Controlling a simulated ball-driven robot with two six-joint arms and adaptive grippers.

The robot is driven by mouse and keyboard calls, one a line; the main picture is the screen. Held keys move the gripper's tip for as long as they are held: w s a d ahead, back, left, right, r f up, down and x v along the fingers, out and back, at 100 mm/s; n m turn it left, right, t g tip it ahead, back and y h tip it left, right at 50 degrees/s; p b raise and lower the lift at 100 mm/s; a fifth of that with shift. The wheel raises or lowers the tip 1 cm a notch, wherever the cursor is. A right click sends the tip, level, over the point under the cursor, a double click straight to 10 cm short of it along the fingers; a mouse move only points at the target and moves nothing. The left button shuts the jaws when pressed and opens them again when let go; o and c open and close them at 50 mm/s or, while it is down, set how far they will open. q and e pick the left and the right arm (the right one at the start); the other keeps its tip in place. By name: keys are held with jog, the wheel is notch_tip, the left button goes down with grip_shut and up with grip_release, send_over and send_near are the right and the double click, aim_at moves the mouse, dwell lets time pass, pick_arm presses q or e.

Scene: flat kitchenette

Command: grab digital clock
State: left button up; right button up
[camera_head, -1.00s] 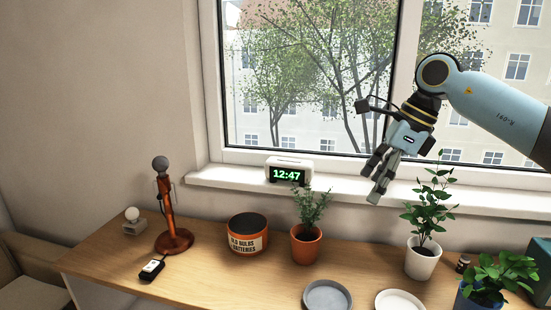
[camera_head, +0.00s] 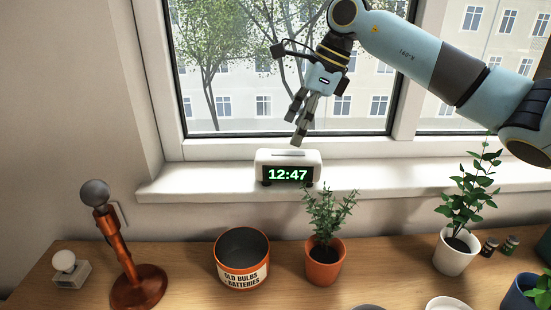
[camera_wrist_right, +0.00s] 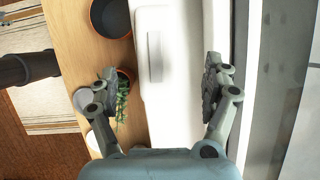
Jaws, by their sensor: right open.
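The digital clock (camera_head: 288,170) is a white box with a green 12:47 display. It stands upright on the window sill in the head view. In the right wrist view its pale top with a long bar (camera_wrist_right: 155,57) shows between and ahead of the fingers. My right gripper (camera_head: 298,128) is open and empty, a little above the clock, its fingers pointing down. In the right wrist view the open right gripper (camera_wrist_right: 160,88) has a finger on either side, apart from the clock. My left gripper is not in view.
Below the white sill (camera_head: 210,178), the wooden desk holds an orange tin (camera_head: 243,275), a potted herb (camera_head: 325,262) close in front of the clock, a microphone-like stand (camera_head: 120,245) and a white-potted plant (camera_head: 456,252). The sill beside the clock is clear.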

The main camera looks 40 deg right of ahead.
aim_at(285, 152)
jog(key=p+x, duration=0.1)
jog(key=x, duration=0.4)
jog(key=shift+s, duration=0.15)
jog(key=p+x, duration=0.1)
jog(key=x, duration=0.2)
jog(key=p+x, duration=0.1)
jog(key=x, duration=0.1)
jog(key=shift+s+f+p, duration=0.1)
jog(key=shift+s+p, duration=0.2)
jog(key=shift+w+f, duration=0.15)
jog(key=shift+f, duration=0.1)
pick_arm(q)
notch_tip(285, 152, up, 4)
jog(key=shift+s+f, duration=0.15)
pick_arm(e)
jog(key=c, duration=1.5)
